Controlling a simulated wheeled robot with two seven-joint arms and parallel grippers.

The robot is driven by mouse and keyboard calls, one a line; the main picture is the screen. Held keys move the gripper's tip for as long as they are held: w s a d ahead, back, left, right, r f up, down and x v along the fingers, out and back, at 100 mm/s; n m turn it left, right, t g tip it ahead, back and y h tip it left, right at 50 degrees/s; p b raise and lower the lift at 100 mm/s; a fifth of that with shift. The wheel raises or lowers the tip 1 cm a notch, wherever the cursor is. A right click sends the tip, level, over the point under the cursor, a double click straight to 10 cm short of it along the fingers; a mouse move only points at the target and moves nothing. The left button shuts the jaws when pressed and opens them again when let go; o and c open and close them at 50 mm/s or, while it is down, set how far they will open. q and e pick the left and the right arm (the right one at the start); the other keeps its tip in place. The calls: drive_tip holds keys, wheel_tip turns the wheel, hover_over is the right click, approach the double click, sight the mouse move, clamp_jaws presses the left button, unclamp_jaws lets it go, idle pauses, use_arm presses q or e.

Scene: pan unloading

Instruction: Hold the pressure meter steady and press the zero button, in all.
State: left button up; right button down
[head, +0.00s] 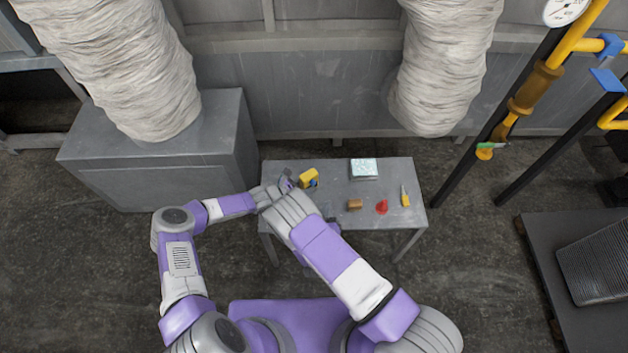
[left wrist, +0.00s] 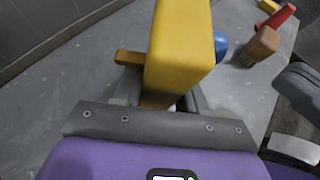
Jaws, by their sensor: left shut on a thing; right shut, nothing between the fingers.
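The yellow pressure meter (head: 309,175) is at the left end of the grey table, with a blue part on its side. In the left wrist view the meter (left wrist: 181,45) stands as a yellow block, its round blue part (left wrist: 221,46) on the right side. My left gripper (head: 289,182) is shut on it; the fingers (left wrist: 162,101) are largely hidden behind the meter. My right gripper (left wrist: 288,84) is a grey shape at the right edge of the left wrist view, shut and empty, apart from the meter. My right arm covers much of the table's near left corner.
On the table (head: 335,196) stand a brown block (head: 354,204), a red cone-like thing (head: 382,207), a yellow-handled tool (head: 405,198) and a box with a pale glittering top (head: 364,167). A grey cabinet (head: 160,160) is to the left. Yellow pipes (head: 580,38) stand at the right.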

use_arm(q)
drive_tip(key=o, duration=0.9)
